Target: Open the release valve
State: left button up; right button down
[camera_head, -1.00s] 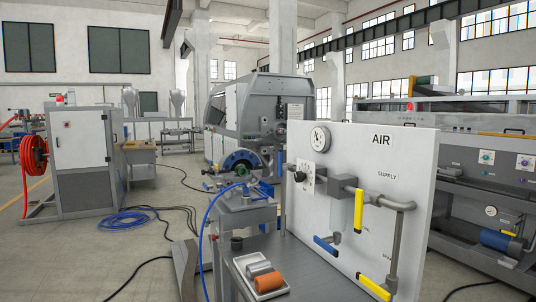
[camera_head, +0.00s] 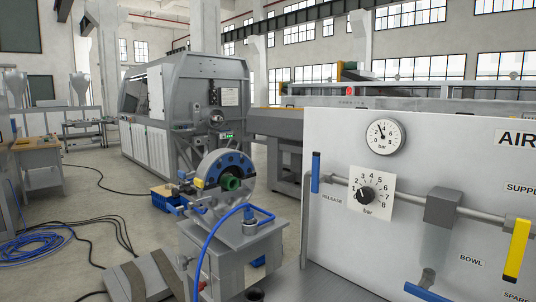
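A white air panel (camera_head: 440,150) stands on the right in the head view. The release valve's blue lever (camera_head: 316,172) is at the panel's left edge, beside the label RELEASE. The lever stands upright, across the left end of the horizontal grey pipe (camera_head: 412,203). A round bar gauge (camera_head: 384,133) sits above it to the right. A black regulator knob (camera_head: 367,195) on a white 1 to 8 bar dial sits just right of the lever. Neither of my grippers is in view.
A yellow lever (camera_head: 517,250) hangs down near SUPPLY at the right edge. Another blue lever (camera_head: 428,293) is cut off at the bottom, near BOWL. A grey machine with a blue wheel (camera_head: 226,172) stands left of the panel. Blue hose (camera_head: 35,247) lies on the floor.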

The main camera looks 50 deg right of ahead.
aim_at(317, 179)
jog(key=i, duration=1.05)
jog(key=z, duration=3.35)
jog(key=i, duration=0.5)
jog(key=u, duration=0.1)
